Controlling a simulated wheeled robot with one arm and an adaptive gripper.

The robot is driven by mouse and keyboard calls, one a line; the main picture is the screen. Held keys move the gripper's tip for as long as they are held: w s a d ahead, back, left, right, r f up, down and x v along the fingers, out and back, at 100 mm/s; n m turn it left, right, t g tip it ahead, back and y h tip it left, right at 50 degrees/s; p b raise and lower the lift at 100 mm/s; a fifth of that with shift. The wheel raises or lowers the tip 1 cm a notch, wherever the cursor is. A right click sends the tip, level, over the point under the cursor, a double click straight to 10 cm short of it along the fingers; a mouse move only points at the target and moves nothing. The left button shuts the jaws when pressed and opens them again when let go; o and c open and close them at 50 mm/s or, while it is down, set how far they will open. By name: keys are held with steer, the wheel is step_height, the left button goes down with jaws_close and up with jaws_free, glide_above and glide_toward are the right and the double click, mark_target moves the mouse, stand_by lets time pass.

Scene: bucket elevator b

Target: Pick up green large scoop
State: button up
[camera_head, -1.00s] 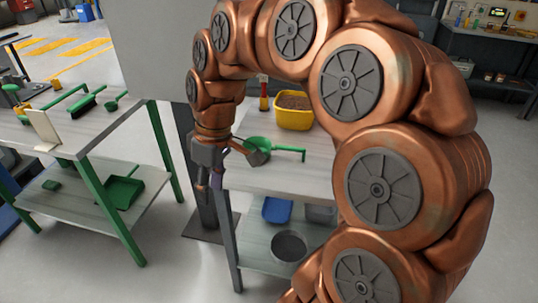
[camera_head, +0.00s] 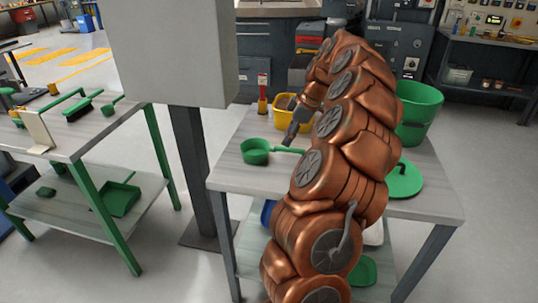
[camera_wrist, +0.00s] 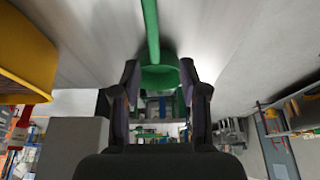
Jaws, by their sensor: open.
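The green large scoop (camera_head: 256,151) lies on the light table (camera_head: 232,178), its bowl to the left and its thin handle pointing right. In the wrist view the scoop (camera_wrist: 160,76) lies ahead, between and beyond my fingertips, with its handle running to the top edge. In the wrist view both fingers of my gripper (camera_wrist: 159,90) stand apart with nothing held. I cannot tell whether a finger touches the scoop. My arm hides the handle's right end.
A yellow bin (camera_head: 286,117) and a red-handled brush (camera_head: 262,95) stand behind the scoop. A green bucket (camera_head: 418,108) and a green lid (camera_head: 402,181) are at the right. A grey column (camera_head: 190,140) stands left of the table. Another table (camera_head: 75,140) holds green tools.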

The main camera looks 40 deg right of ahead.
mark_target(281, 147)
steer(key=shift+x, duration=1.1)
steer(key=shift+w+d+p+x, duration=0.15)
steer(key=shift+p+x, duration=0.3)
steer(key=shift+x, duration=0.85)
steer(key=shift+w+d+p+x, duration=0.15)
steer(key=shift+p+x, duration=0.25)
steer(key=shift+x, duration=0.9)
steer(key=shift+a, duration=0.1)
steer(key=shift+r, duration=0.1)
steer(key=shift+c, duration=0.4)
jaws_close()
